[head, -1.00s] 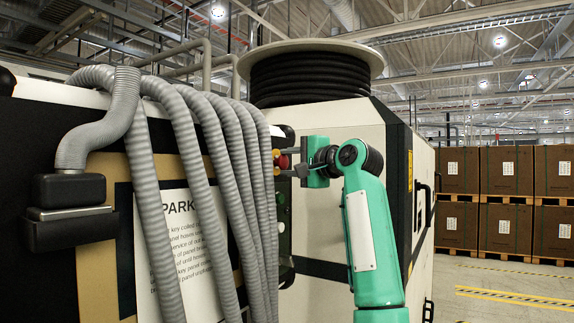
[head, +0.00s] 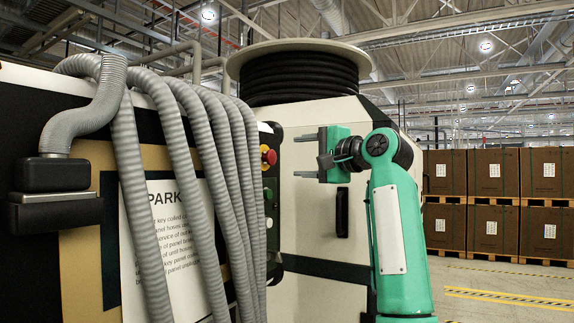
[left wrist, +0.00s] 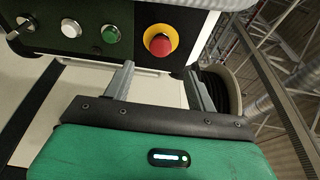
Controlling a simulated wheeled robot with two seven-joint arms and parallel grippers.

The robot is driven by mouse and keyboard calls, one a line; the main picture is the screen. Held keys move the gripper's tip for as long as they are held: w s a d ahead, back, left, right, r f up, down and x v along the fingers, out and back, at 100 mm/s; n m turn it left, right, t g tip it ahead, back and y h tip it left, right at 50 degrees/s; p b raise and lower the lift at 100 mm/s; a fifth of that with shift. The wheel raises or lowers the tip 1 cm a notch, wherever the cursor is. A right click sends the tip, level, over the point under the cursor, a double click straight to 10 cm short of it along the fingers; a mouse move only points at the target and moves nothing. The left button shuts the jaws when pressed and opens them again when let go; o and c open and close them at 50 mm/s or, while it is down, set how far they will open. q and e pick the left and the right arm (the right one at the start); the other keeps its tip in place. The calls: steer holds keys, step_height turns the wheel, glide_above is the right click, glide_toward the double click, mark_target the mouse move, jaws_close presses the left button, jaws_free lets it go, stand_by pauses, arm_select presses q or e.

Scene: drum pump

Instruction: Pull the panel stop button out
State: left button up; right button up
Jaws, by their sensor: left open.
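The stop button is a red mushroom knob (head: 270,157) on a yellow collar, on the panel at the right edge of the machine. In the left wrist view the red knob (left wrist: 159,44) shows face-on, ahead of the space between the fingertips. My left gripper (head: 298,156) is open and empty, to the right of the button with a clear gap; its two fingers point at the panel. In the left wrist view the fingers (left wrist: 160,72) stand apart and touch nothing. I cannot tell whether the knob is in or out. My right gripper is not in view.
Green (left wrist: 110,34) and white (left wrist: 70,28) buttons and a key switch sit beside the stop button. Grey corrugated hoses (head: 190,150) hang over the machine front just left of the panel. A hose reel (head: 300,75) sits on top. Stacked boxes (head: 490,190) stand far right.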

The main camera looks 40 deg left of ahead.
arm_select(q)
steer(key=d+b, duration=0.1)
steer(key=d, duration=0.5)
steer(key=shift+s, duration=0.25)
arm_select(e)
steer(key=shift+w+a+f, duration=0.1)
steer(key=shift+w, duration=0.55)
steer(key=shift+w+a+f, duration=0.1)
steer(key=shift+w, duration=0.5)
arm_select(q)
steer(key=shift+f, duration=0.1)
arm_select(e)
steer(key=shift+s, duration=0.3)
